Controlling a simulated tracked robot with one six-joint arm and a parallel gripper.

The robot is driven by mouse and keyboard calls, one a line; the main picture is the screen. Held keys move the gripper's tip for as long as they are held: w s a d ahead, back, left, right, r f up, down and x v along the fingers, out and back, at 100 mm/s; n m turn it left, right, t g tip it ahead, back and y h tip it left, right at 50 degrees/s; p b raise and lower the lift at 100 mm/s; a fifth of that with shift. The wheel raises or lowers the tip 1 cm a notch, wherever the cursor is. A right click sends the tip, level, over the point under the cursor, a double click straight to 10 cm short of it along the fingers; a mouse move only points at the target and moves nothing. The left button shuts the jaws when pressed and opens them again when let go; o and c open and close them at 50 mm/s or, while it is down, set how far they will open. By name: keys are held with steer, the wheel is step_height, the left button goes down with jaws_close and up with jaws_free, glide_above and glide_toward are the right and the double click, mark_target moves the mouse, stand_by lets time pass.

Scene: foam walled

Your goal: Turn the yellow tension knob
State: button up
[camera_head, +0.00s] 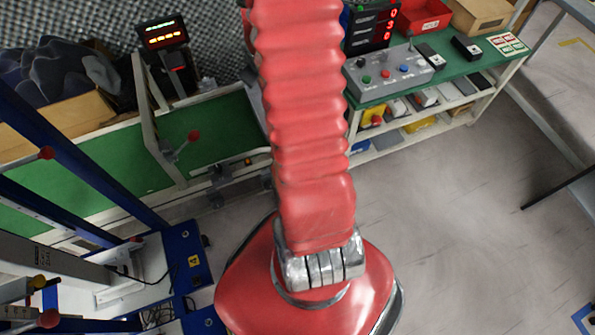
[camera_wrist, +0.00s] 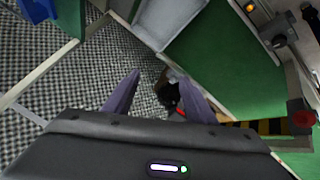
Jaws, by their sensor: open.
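Grey woven flooring and a dark object with a red part (camera_wrist: 168,92) show beyond the fingers. A small orange-yellow round part (camera_wrist: 277,41) sits on a grey fitting at the upper right of the wrist view. In the head view my red arm hides the gripper.
A blue-framed machine (camera_head: 95,185) with red ball handles stands at the left. A green panel (camera_head: 120,165) lies behind it. A green bench (camera_head: 465,65) with a grey button box (camera_head: 388,75) stands at upper right. The floor at right (camera_head: 450,220) is clear.

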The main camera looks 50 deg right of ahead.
steer(key=s+d+f+t, duration=0.1)
steer(key=s+d+f, duration=0.25)
steer(key=f, duration=0.55)
steer(key=s+d+f, duration=0.3)
steer(key=s+f, duration=0.2)
steer(key=f, duration=0.5)
steer(key=s+d+f+t, duration=0.1)
steer(key=s+d+f, duration=0.3)
steer(key=f, duration=0.5)
steer(key=s+a+f+m+t+h, duration=0.2)
steer(key=s+a+f+m, duration=0.3)
steer(key=s+a+f, duration=0.9)
step_height(320, 180, down, 2)
steer(key=shift+a+f+t+h, duration=0.15)
steer(key=shift+a+t+h, duration=0.25)
steer(key=shift+a+t, duration=0.55)
steer(key=shift+w+a+f+g, duration=0.1)
steer(key=shift+a+g, duration=0.1)
steer(key=shift+g, duration=0.05)
steer(key=x, duration=1.3)
steer(key=shift+w, duration=0.2)
steer(key=shift+d+f, duration=0.1)
steer(key=shift+f, duration=0.05)
steer(key=c, duration=1)
